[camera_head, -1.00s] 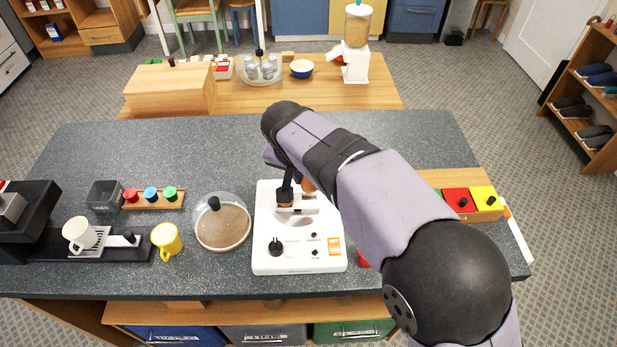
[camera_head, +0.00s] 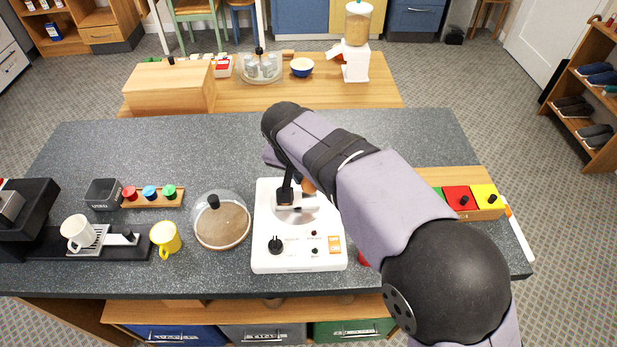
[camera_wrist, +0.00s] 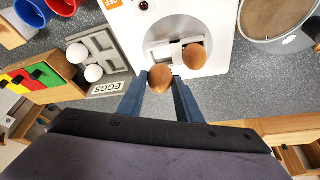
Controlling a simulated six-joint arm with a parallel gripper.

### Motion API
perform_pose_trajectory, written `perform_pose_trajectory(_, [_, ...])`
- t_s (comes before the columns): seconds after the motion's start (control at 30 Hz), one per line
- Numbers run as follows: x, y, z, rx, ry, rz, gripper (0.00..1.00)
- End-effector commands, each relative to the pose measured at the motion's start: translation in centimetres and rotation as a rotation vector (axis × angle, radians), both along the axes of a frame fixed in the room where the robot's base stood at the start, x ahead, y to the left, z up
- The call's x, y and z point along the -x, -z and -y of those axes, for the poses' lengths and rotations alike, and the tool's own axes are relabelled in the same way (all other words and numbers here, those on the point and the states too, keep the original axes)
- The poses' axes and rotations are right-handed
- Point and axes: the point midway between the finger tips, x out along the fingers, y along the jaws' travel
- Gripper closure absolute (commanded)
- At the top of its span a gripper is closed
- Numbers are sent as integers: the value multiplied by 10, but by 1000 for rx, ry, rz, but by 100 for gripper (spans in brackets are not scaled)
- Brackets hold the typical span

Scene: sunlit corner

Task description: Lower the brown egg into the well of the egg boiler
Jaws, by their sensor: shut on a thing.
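My gripper (camera_wrist: 160,84) is shut on a brown egg (camera_wrist: 159,78), held between its two blue-grey fingertips in the wrist view. The white egg boiler (camera_wrist: 120,28) has a round well (camera_wrist: 168,62). The held egg appears at the well's near edge in the wrist view; its height above the boiler is hard to judge. A second brown egg (camera_wrist: 194,56) shows inside the well, beside a white bar. In the head view the boiler (camera_head: 300,262) stands on the dark counter, and a brown egg (camera_head: 309,186) shows partly behind my arm.
A grey tray marked EGGS (camera_wrist: 108,72) holds two white eggs (camera_wrist: 85,62) beside the boiler. A glass dome on a round board (camera_head: 222,228) stands close to the boiler's left. A yellow mug (camera_head: 166,238) is further left. Coloured blocks (camera_head: 457,199) lie to the right.

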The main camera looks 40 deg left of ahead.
Motion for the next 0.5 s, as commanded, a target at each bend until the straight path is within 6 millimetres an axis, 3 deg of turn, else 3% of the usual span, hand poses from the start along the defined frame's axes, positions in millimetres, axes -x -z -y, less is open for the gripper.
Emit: perform_pose_trajectory(0.5, [0, 8, 0, 0, 0, 0, 77])
